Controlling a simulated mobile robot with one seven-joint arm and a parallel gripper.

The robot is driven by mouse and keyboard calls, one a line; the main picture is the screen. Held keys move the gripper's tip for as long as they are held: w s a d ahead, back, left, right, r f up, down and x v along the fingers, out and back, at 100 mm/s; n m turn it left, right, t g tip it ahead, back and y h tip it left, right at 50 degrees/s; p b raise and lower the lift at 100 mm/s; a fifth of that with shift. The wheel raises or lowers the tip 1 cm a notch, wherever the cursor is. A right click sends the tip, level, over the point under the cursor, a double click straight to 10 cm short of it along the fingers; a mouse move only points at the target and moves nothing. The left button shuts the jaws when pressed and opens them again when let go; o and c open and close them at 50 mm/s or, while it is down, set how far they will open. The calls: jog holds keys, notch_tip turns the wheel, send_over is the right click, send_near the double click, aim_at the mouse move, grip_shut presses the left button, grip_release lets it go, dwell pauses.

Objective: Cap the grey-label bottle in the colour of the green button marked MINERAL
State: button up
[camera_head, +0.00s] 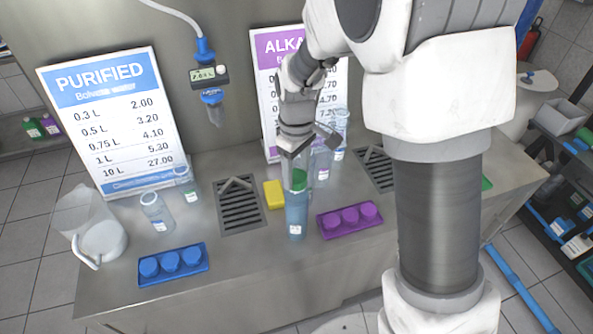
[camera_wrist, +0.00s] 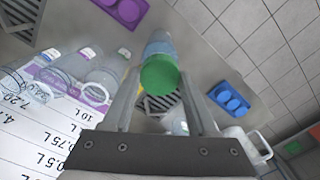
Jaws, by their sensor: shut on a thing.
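My gripper (camera_head: 297,165) points down, shut on the green cap (camera_head: 299,180), at the top of a bottle (camera_head: 296,215) filled with bluish liquid. The bottle stands upright near the counter's front edge; its small pale label (camera_head: 295,230) is too small to tell for certain as grey. In the wrist view the green cap (camera_wrist: 159,76) lies between the fingers (camera_wrist: 160,85), with the bottle (camera_wrist: 158,45) beyond it. Cap and bottle mouth overlap in both views; I cannot tell whether the cap is seated. I see no green button marked MINERAL; my arm hides part of the rack.
A purple cap tray (camera_head: 349,221) is close right of the bottle, a yellow sponge (camera_head: 274,194) and drain grate (camera_head: 240,205) left. A blue cap tray (camera_head: 173,264), clear bottles (camera_head: 157,212) and a jug (camera_head: 103,240) stand further left. More bottles (camera_head: 340,135) stand behind my gripper.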

dwell(0.3)
jog(key=o, duration=1.5)
jog(key=shift+r, duration=0.1)
jog(key=shift+r+p, duration=2.15)
jog(key=shift+r, duration=0.8)
